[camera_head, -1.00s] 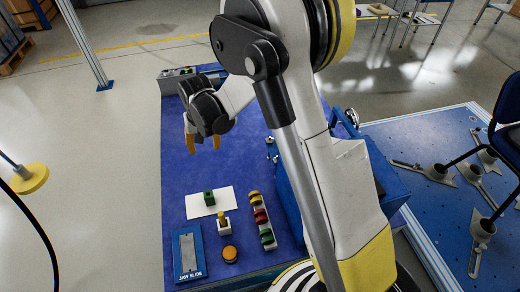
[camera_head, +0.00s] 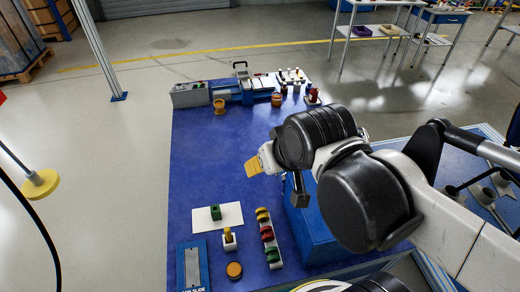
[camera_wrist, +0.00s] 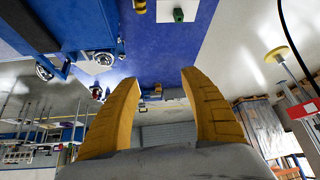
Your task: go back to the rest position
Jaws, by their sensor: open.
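My gripper (camera_head: 253,167) has yellow-orange fingers and is held above the blue table (camera_head: 205,145), over its right-middle part in the head view. In the wrist view my gripper (camera_wrist: 160,88) shows its two fingers spread apart with nothing between them. The fingers point away from the arm toward the left of the head view. My arm reaches in from the right and hides part of the table's right side.
Near the table's front are a green block (camera_head: 215,212) on a white sheet (camera_head: 232,218), a yellow-topped white block (camera_head: 229,238), an orange disc (camera_head: 234,270), a holder of coloured pieces (camera_head: 269,240) and a blue slide plate (camera_head: 192,266). Equipment (camera_head: 250,90) lines the far edge.

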